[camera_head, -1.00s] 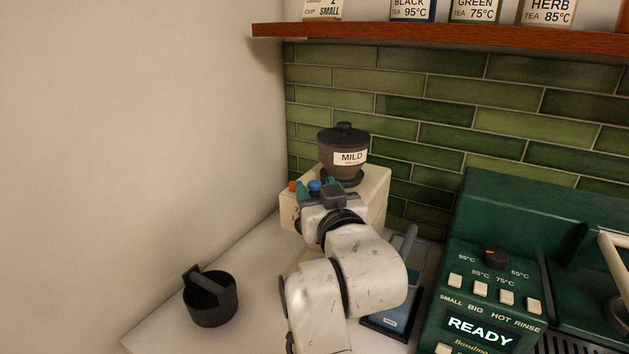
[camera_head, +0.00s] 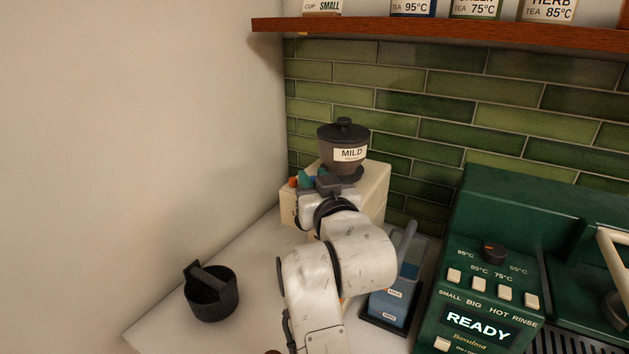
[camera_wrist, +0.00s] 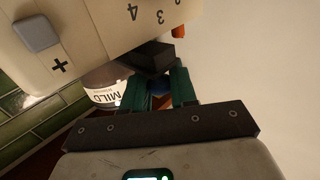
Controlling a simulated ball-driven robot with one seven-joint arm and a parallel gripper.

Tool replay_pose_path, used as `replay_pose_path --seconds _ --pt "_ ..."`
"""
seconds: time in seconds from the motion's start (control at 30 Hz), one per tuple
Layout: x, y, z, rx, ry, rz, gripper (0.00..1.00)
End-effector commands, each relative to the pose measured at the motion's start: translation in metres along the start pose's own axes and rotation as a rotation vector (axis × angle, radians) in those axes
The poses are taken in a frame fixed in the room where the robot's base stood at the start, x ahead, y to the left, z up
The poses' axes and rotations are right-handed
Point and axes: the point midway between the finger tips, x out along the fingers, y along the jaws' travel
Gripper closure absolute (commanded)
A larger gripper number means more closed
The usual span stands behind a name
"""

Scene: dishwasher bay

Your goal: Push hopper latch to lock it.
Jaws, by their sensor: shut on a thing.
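The dark brown hopper (camera_head: 343,158), labelled MILD, sits on the cream grinder (camera_head: 376,190) in the back corner. The orange knob (camera_wrist: 178,31) is clear of the fingers. My wrist hides the contact in the head view.
A black handled cup (camera_head: 211,294) stands at the front left of the counter. A blue container (camera_head: 400,285) stands right of my arm, beside the green machine (camera_head: 490,270) whose display reads READY. A wooden shelf (camera_head: 450,27) runs above. The wall is close on the left.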

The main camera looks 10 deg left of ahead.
Motion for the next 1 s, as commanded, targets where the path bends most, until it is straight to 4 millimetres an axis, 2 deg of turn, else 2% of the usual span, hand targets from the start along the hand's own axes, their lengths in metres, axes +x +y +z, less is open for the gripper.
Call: replay_pose_path --seconds 0.1,0.43,0.7,0.97,1.0 --pt "0.0 0.0 0.0 0.0 0.0 0.0 1.0" --pt "0.0 0.0 0.0 0.0 0.0 0.0 1.0" --pt "0.017 0.018 0.0 -0.001 0.001 0.003 1.0" --pt "0.019 0.02 -0.001 0.0 0.001 0.002 1.0" --pt "0.019 0.02 -0.001 0.0 0.001 0.002 0.72"
